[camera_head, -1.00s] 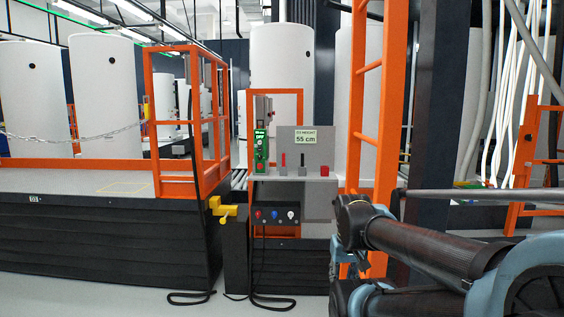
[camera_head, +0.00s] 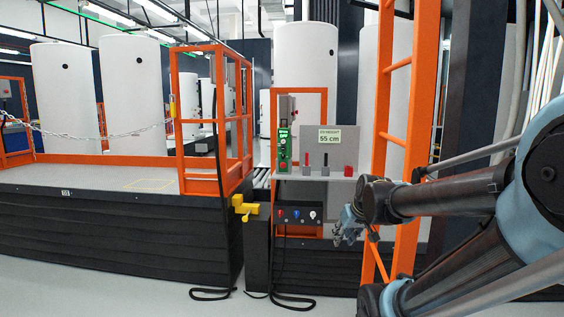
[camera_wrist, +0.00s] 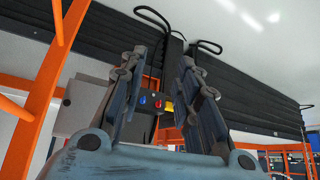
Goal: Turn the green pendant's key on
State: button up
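The green pendant (camera_head: 284,150) stands upright at the back left of a small grey shelf, left of a sign reading 55 cm (camera_head: 330,136). A red button shows low on its face; its key is too small to make out. The pendant cannot be made out in the wrist view.
The shelf (camera_head: 318,178) also bears a red lever, a black lever and a red block. Below it is a black box with coloured knobs (camera_head: 296,214). A yellow bracket (camera_head: 244,208) juts out at left. The orange ladder (camera_head: 394,110) stands right of the shelf.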

jog(key=w+a+r+n+t+y, duration=0.1)
jog(key=w+a+r+t+y, duration=0.1)
jog(key=w+a+r+t, duration=0.45)
jog(key=w+a+r+t+y, duration=0.1)
jog(key=w+a+r, duration=0.3)
jog(key=w+a, duration=0.7)
jog(key=w+a+r+n+t+y, duration=0.15)
jog(key=w+a+r+t, duration=0.3)
jog(key=w, duration=0.95)
jog(key=m+t+h, duration=0.4)
jog(key=m+h, duration=0.2)
jog(key=h, duration=0.2)
send_near(283, 156)
jog(key=x, duration=0.8)
jog(key=shift+w+r, duration=0.1)
jog(key=shift+w, duration=0.2)
